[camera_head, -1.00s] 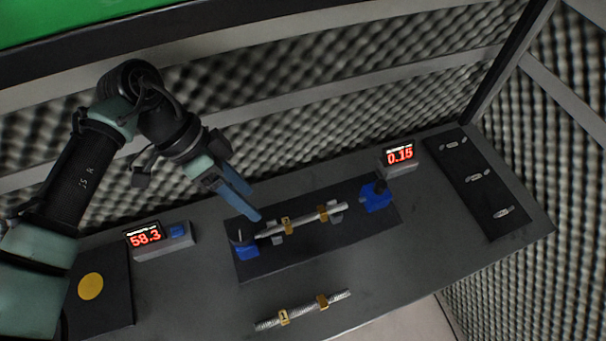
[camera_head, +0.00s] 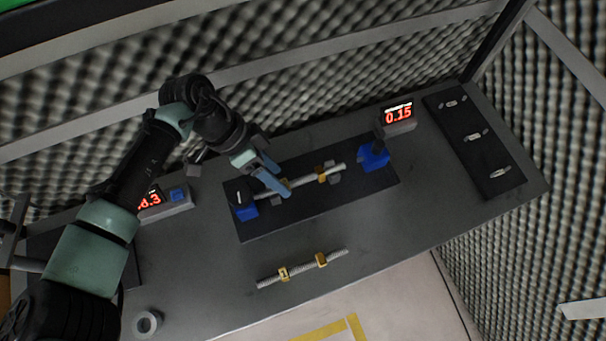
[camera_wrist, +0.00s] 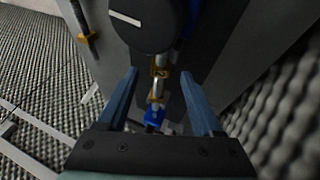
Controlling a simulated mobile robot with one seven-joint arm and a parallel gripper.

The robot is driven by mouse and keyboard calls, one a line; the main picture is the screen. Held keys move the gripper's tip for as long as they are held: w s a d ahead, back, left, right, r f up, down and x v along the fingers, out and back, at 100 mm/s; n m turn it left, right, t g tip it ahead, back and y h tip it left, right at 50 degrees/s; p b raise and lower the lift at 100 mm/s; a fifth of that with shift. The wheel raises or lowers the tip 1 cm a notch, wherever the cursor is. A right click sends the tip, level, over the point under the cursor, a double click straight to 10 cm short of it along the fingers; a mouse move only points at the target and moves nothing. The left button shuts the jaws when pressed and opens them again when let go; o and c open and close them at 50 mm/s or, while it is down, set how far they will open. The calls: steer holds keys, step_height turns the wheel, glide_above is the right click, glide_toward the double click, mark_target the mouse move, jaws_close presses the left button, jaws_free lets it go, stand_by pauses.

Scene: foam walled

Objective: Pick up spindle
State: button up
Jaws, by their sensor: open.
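Two spindle-like rods with brass collars are in view, and I cannot tell which one the task means. One rod (camera_head: 308,178) rests on grey supports between two blue blocks on a dark mat. A threaded rod (camera_head: 301,269) lies on the bench nearer the front, and part of it shows at the upper left of the wrist view (camera_wrist: 84,36). My gripper (camera_head: 283,189) is open over the left part of the supported rod, hiding some of it. In the wrist view, the blue fingers (camera_wrist: 158,76) flank this rod and its collar (camera_wrist: 160,68), with visible gaps.
The blue blocks (camera_head: 246,212) (camera_head: 373,158) stand at the rod's ends. A display reading 0.15 (camera_head: 398,115) is behind right, another display (camera_head: 165,201) left. A dark panel with small parts (camera_head: 474,150) lies right. A grey ring (camera_head: 147,323) sits front left.

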steer(key=shift+x, duration=0.9)
jaws_close()
